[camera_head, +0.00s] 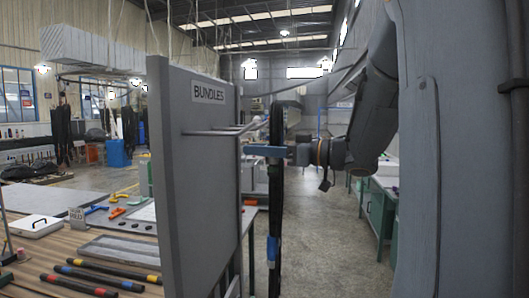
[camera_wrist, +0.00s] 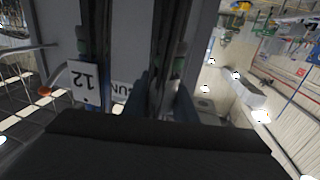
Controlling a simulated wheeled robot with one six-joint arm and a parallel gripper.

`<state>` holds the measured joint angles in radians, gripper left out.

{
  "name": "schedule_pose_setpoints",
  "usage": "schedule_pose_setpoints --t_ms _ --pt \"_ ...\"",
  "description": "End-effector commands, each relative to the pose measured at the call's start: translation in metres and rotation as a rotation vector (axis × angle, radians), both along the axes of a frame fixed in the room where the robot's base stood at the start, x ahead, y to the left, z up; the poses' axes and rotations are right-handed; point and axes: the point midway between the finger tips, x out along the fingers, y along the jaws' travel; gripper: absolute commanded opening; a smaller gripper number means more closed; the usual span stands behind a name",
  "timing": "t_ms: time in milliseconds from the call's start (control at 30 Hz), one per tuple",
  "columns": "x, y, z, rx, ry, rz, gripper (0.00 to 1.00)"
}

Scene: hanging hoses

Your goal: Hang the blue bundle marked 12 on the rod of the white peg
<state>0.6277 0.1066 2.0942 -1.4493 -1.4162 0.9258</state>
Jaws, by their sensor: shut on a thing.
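My gripper (camera_head: 265,151) has blue fingers and is shut on a black hose bundle (camera_head: 277,205), which hangs upright and long from it. A blue band shows low on the bundle. In the wrist view the bundle (camera_wrist: 172,45) runs between the fingers (camera_wrist: 160,103), and a white tag marked 12 (camera_wrist: 85,82) shows upside down beside it. The bundle is just right of the rods (camera_head: 212,132) on the grey board in the head view. I cannot tell which rod belongs to the white peg, nor whether the bundle touches a rod.
The grey board (camera_head: 190,200) carries a BUNDLES sign (camera_head: 208,92). In the wrist view one rod ends in an orange tip (camera_wrist: 45,91). A wooden bench (camera_head: 60,270) with banded black rods stands left.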

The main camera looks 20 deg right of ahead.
Motion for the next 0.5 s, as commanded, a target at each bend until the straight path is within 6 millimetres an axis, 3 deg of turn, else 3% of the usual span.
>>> schedule_pose_setpoints --t_ms 500 --pt "0.016 0.021 -0.002 -0.001 -0.004 0.000 0.00"
